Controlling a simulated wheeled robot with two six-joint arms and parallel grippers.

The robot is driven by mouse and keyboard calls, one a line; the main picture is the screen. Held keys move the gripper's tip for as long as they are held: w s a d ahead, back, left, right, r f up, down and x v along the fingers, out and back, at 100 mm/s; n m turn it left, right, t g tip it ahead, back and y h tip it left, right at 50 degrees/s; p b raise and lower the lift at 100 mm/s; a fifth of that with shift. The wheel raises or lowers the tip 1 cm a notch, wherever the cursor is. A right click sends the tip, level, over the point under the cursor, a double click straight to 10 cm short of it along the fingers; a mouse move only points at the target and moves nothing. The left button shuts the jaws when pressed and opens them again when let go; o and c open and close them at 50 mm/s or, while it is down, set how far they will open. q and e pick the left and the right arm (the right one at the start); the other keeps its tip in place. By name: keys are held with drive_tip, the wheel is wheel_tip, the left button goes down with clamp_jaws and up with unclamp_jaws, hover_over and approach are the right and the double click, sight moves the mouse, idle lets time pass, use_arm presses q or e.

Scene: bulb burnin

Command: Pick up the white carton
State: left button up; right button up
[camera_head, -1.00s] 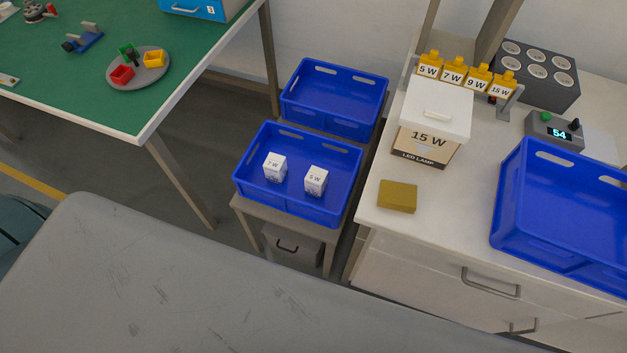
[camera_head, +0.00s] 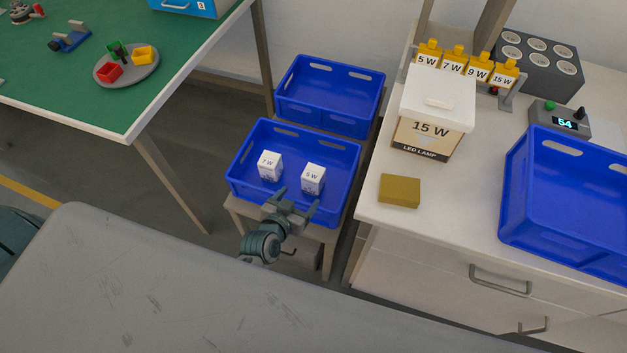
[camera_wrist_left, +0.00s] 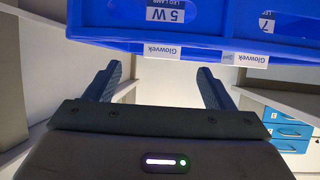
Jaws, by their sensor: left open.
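Two small white cartons stand upright in the near blue crate (camera_head: 240,160). One is marked 7 W (camera_head: 270,166) and the other 5 W (camera_head: 313,178). Both show partly at the top of the left wrist view, the 5 W carton (camera_wrist_left: 165,12) and the 7 W carton (camera_wrist_left: 267,20). My left gripper (camera_head: 299,200) is open and empty at the crate's near side, just in front of the 5 W carton and apart from it. Its fingers (camera_wrist_left: 160,75) point toward the crate in the left wrist view. My right gripper is not in view.
An empty blue crate (camera_head: 330,65) stands behind. On the white bench to the right are a 15 W lamp box (camera_head: 425,135), a mustard block (camera_head: 399,191) and a large blue crate (camera_head: 520,200). A green table (camera_head: 60,90) is at left.

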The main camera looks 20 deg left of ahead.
sight(309, 180)
use_arm(q)
drive_tip(key=shift+w+d, duration=0.15)
drive_tip(key=shift+w, duration=0.5)
drive_tip(key=x, duration=0.4)
drive_tip(key=shift+w+p, duration=0.3)
drive_tip(key=shift+w, duration=0.1)
drive_tip(key=shift+w+f+t, duration=0.15)
drive_tip(key=shift+w+t, duration=0.15)
drive_tip(key=shift+w, duration=0.1)
drive_tip(key=x, duration=0.2)
drive_tip(key=p+x, duration=0.1)
drive_tip(key=x, duration=0.1)
drive_tip(key=shift+w+f, duration=0.15)
drive_tip(key=shift+w, duration=0.15)
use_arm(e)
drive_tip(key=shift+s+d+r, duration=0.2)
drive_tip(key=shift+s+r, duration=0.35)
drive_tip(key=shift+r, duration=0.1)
use_arm(q)
drive_tip(key=c, duration=1.1)
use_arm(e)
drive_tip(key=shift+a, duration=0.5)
